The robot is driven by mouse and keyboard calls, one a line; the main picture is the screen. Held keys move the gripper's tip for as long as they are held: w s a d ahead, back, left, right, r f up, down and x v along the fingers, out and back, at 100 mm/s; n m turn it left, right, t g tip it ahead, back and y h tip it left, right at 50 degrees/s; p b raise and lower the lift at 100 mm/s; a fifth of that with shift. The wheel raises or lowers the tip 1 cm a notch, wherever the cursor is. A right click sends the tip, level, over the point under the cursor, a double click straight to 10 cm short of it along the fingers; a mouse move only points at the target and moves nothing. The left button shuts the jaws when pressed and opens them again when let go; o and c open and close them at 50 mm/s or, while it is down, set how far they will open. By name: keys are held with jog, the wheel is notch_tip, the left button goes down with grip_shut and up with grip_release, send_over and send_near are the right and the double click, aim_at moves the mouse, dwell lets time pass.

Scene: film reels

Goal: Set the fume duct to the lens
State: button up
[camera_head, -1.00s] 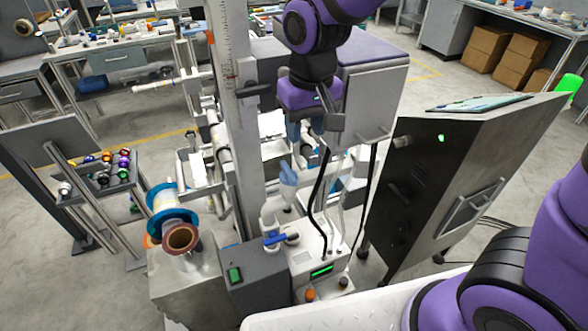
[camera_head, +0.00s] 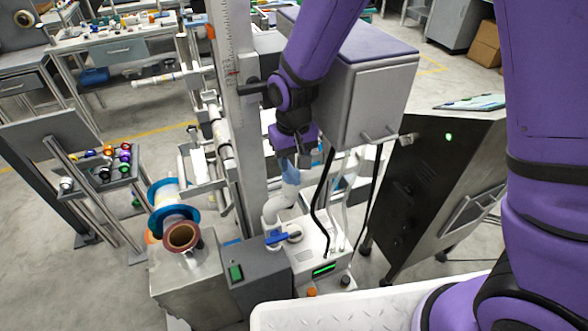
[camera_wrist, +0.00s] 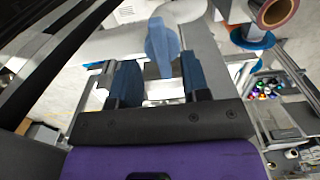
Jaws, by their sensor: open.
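The fume duct is a white bent pipe (camera_head: 279,206) with a blue nozzle (camera_head: 290,173). It rises from a white unit with a blue lever. In the wrist view the blue nozzle (camera_wrist: 161,45) hangs from the white pipe (camera_wrist: 180,12), just ahead of the finger gap. My gripper (camera_head: 302,161) is open and close above the nozzle in the head view. The wrist view shows its two blue fingers (camera_wrist: 160,83) apart, one on each side of the nozzle's line. I cannot tell whether they touch it. I cannot make out the lens for certain.
A grey box (camera_head: 360,95) stands right of my gripper, with black cables below. A tall ruled column (camera_head: 228,60) stands close on the left. A copper-coloured reel (camera_head: 182,237) and a blue-flanged spool (camera_head: 172,200) are at lower left. A dark cabinet (camera_head: 425,190) stands right.

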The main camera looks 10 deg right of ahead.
aim_at(293, 172)
jog(key=shift+f, duration=1.9)
jog(key=shift+c, duration=0.4)
grip_shut()
